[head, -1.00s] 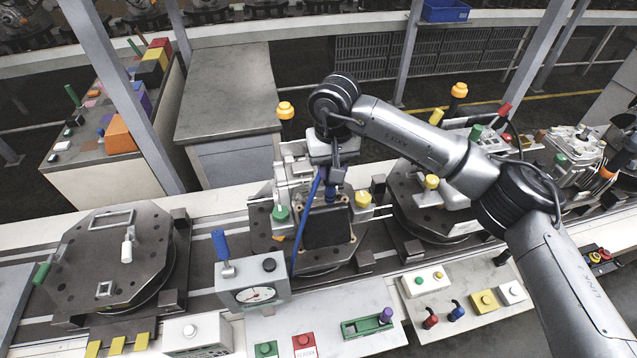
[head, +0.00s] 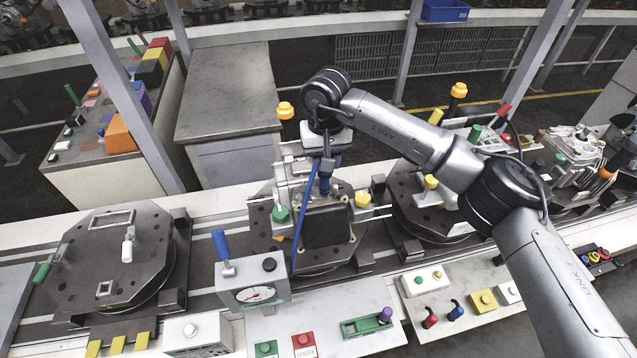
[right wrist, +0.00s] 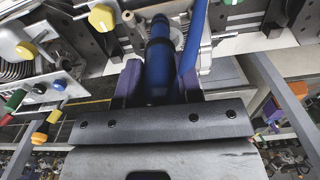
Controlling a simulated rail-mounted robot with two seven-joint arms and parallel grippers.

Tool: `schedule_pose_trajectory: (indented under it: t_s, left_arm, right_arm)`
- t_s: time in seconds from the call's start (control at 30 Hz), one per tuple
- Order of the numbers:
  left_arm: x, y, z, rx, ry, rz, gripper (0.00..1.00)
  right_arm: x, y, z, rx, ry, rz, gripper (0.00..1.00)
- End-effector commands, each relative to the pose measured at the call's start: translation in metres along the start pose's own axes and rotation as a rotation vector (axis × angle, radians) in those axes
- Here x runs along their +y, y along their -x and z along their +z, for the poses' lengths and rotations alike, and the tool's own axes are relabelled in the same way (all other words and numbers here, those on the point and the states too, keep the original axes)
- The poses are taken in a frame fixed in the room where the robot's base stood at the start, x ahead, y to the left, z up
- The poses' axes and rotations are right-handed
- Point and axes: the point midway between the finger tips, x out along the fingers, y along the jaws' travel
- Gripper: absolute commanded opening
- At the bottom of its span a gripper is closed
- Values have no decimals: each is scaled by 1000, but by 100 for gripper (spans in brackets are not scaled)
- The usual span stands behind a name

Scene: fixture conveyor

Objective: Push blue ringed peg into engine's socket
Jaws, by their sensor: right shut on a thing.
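The blue ringed peg (head: 324,184) is held upright, tip down, by my right gripper (head: 326,163) over the engine (head: 286,200) on the middle fixture. In the right wrist view the peg (right wrist: 158,68) lies between the two dark purple fingers of my right gripper (right wrist: 158,85), which are shut on it. A blue hose (head: 305,222) hangs close beside the peg and also shows in the right wrist view (right wrist: 194,45). The peg's tip is near the engine's upper part. The socket is hidden, and I cannot tell whether the tip touches it. My left gripper is out of view.
A gauge box (head: 253,283) with a blue lever stands in front of the engine. Green (head: 280,214) and yellow (head: 362,199) knobs flank the engine closely. An empty fixture plate (head: 90,262) lies at left. Button panels line the front edge.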

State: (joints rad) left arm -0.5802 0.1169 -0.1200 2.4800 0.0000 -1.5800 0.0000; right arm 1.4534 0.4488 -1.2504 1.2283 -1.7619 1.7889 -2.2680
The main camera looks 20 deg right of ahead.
Motion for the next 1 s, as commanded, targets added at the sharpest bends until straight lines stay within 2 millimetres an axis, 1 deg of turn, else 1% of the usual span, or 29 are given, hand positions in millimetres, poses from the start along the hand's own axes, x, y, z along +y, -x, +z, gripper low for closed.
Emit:
schedule_pose_trajectory:
  t_s: [0.5,1.0]
  left_arm:
    - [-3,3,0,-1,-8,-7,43]
    - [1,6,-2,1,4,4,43]
  right_arm:
    - [-4,1,-17,9,-16,-3,0]
    - [-8,2,-30,14,-28,-3,0]
